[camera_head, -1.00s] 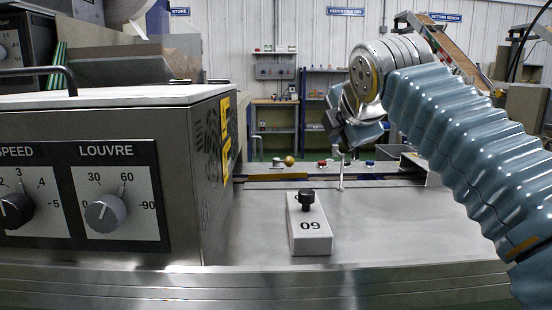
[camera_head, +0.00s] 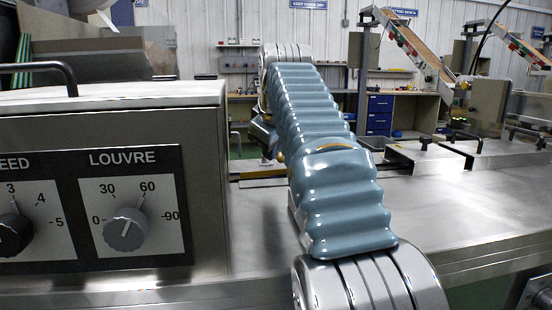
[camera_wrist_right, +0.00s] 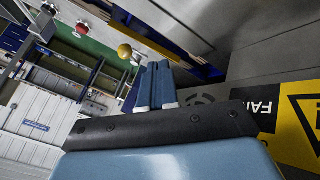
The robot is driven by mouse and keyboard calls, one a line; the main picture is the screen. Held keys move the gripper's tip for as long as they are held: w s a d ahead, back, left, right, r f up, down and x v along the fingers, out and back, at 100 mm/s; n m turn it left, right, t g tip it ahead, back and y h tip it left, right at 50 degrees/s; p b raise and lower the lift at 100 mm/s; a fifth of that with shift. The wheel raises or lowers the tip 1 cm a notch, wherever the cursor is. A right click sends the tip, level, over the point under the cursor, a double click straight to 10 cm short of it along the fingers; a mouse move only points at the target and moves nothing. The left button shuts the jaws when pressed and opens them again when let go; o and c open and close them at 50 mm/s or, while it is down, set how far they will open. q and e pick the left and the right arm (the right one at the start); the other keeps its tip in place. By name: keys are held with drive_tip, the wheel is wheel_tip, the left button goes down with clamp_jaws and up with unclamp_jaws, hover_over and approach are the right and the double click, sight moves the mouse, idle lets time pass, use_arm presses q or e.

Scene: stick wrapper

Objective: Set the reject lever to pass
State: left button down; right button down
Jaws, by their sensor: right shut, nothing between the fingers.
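No part labelled as the reject lever or pass can be read. A yellow ball knob (camera_wrist_right: 124,51) shows in the right wrist view and may be the lever's end; I cannot tell its setting. My right gripper (camera_wrist_right: 155,66) is shut and empty, its blue fingers pointing towards the area of the knob, apart from it in the picture. In the head view the right gripper (camera_head: 264,136) is small, beyond the cabinet's right edge and partly hidden by my arm. The left gripper is not in view.
A metal cabinet (camera_head: 110,95) with a LOUVRE dial (camera_head: 125,229) stands close on the left. Its yellow warning label (camera_wrist_right: 300,125) is beside my fingers in the wrist view. A red button (camera_wrist_right: 82,29) is near the knob.

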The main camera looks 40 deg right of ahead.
sight(279, 156)
drive_tip(key=b+x, duration=0.1)
drive_tip(key=x, duration=0.5)
drive_tip(key=shift+f, duration=0.15)
drive_tip(key=d, duration=0.1)
drive_tip(key=w+d+p, duration=0.1)
drive_tip(key=d, duration=0.1)
drive_tip(key=shift+w+r, duration=0.15)
drive_tip(key=shift+r, duration=0.1)
use_arm(q)
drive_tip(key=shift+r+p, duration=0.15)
drive_tip(key=shift+p, duration=0.2)
use_arm(e)
drive_tip(key=shift+w+d, duration=0.25)
drive_tip(key=shift+d, duration=0.2)
drive_tip(key=shift+s+d, duration=0.1)
drive_tip(key=shift+d, duration=0.1)
drive_tip(key=d, duration=0.2)
drive_tip(key=shift+s+d, duration=0.35)
drive_tip(key=shift+w+a, duration=0.1)
drive_tip(key=shift+a, duration=0.2)
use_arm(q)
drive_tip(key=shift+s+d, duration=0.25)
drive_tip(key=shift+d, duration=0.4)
use_arm(e)
drive_tip(key=shift+d, duration=0.1)
